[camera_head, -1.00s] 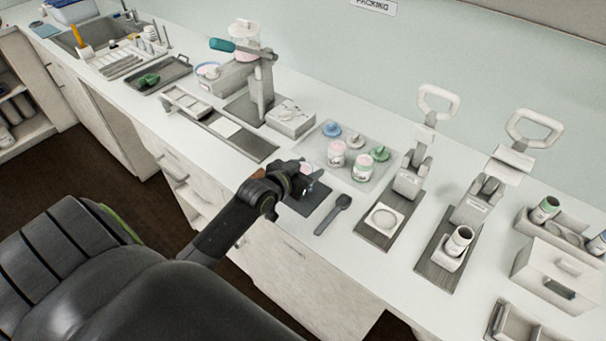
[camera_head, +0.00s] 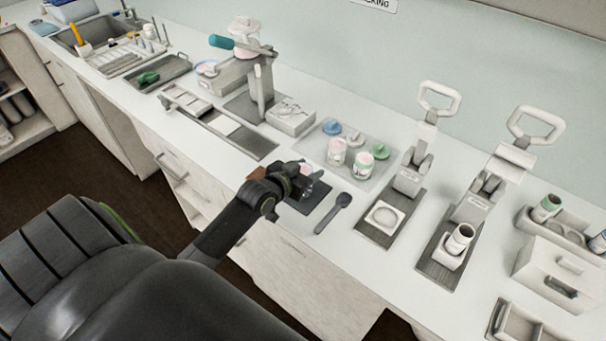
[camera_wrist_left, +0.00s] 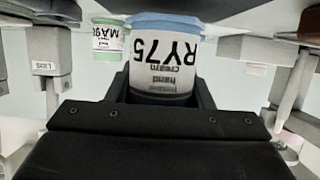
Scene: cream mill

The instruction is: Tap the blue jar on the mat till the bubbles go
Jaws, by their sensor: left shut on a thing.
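My left gripper (camera_head: 306,184) is shut on the blue jar (camera_wrist_left: 166,62), a white jar with a blue band and an upside-down "RY75" hand cream label in the left wrist view. In the head view the jar's pink top (camera_head: 307,169) shows just past the fingers, which hide most of its body. The gripper holds the jar over the dark mat (camera_head: 318,208). Whether the jar's base touches the mat is hidden, and bubbles are too small to make out. My right gripper is not in view.
Behind is a clear tray (camera_head: 381,176) with lids, a pink-topped jar (camera_head: 337,152) and a green jar (camera_head: 364,164). Two lever presses (camera_head: 408,180) (camera_head: 470,205) stand to the right. The counter in front of the spoon is clear.

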